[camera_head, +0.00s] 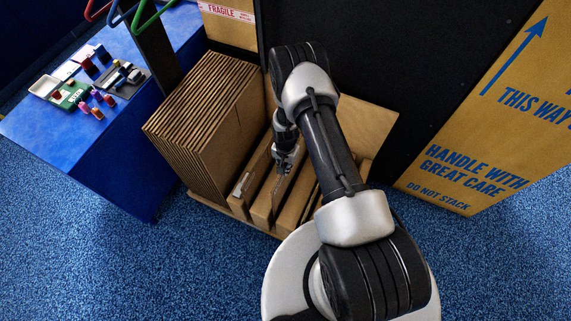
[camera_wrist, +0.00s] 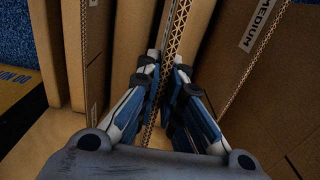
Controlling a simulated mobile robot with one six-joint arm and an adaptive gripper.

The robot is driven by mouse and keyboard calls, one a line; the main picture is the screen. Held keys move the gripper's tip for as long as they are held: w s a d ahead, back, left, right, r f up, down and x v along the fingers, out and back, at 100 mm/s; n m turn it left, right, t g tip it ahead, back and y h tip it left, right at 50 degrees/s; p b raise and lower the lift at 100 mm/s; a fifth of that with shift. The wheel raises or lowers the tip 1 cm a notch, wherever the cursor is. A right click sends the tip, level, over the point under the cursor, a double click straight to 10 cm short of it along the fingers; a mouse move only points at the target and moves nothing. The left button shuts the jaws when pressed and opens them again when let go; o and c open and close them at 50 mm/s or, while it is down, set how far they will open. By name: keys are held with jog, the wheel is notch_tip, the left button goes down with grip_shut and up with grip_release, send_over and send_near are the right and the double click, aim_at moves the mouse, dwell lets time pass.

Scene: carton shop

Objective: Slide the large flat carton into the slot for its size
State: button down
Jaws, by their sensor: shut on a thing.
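My gripper (camera_wrist: 165,85) is shut on the edge of a flat brown carton (camera_wrist: 177,32). The carton is seen edge-on in the wrist view, its corrugated edge running down between the fingers. In the head view my gripper (camera_head: 288,163) is over the slotted wooden rack (camera_head: 262,232), among its upright dividers. A panel on the right of the wrist view bears a label reading MEDIUM (camera_wrist: 261,22). My arm and gripper hide much of the held carton and the right-hand slots in the head view. I cannot tell which slot the carton is in line with.
A thick block of upright flat cartons (camera_head: 205,125) fills the rack's left side. A blue table (camera_head: 130,135) with small items stands further left. A dark panel (camera_head: 400,50) and a large printed carton (camera_head: 480,160) stand behind and right. Blue carpet is clear in front.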

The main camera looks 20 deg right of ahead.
jog(key=shift+f, duration=0.3)
jog(key=c, duration=1.7)
grip_release()
jog(key=shift+o, duration=0.2)
jog(key=shift+r, duration=0.1)
notch_tip(320, 180, up, 12)
